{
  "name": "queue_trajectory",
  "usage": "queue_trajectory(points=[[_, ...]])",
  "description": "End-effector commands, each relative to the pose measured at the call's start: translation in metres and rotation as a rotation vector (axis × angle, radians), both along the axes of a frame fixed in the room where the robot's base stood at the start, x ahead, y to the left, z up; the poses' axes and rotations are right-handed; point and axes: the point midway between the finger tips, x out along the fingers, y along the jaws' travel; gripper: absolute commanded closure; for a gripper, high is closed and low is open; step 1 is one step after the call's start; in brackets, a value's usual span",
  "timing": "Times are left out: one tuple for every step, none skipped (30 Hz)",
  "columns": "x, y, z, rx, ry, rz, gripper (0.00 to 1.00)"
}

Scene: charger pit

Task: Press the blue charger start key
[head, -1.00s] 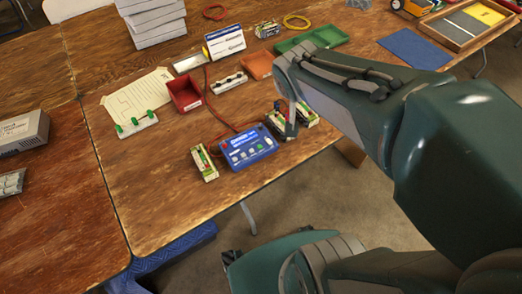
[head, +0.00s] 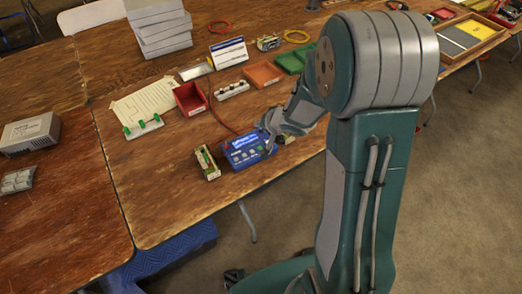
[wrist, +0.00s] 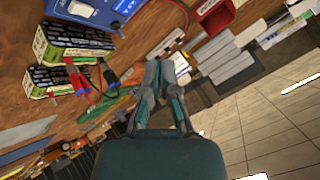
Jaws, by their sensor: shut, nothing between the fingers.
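The blue charger (head: 231,160) lies on the wooden table, with several small light keys on its top face. The keys are too small to tell which one is the start key. The charger also shows at the upper left edge of the wrist view (wrist: 115,17), cut off by the frame. My gripper (head: 270,148) is at the charger's right end and hides part of it; I cannot tell whether it touches. In the wrist view my gripper (wrist: 161,72) has its fingers together and empty, pointing past the charger.
A battery pack (head: 206,163) stands left of the charger; two packs (wrist: 75,45) show in the wrist view, with red and dark leads. A red bin (head: 189,99), a white-and-blue box (head: 228,53) and a green tray (head: 291,61) are behind.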

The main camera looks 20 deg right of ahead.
Motion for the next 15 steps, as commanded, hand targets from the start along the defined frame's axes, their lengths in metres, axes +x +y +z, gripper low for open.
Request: queue_trajectory(points=[[0.000,0.001,-0.001,0.007,0.001,0.001,1.00],[0.000,0.001,-0.001,0.008,0.002,0.002,1.00],[0.000,0.001,-0.001,0.009,0.002,0.002,1.00],[0.000,0.001,-0.001,0.009,0.001,0.002,1.00],[0.000,0.001,-0.001,0.008,0.001,0.001,1.00],[0.000,0.001,-0.001,0.008,0.001,0.001,1.00],[0.000,0.001,-0.001,0.008,0.001,0.002,1.00],[0.000,0.001,-0.001,0.007,0.001,0.001,1.00],[0.000,0.001,-0.001,0.007,0.001,0.001,1.00],[0.000,0.001,-0.001,0.007,0.001,0.001,1.00],[0.000,0.001,-0.002,0.007,0.001,0.001,1.00],[0.000,0.001,-0.004,0.008,0.003,0.001,1.00],[0.000,0.001,-0.005,0.008,0.003,0.000,1.00],[0.000,0.001,-0.007,0.009,0.004,0.000,1.00],[0.000,0.001,-0.012,0.008,0.005,0.001,1.00]])
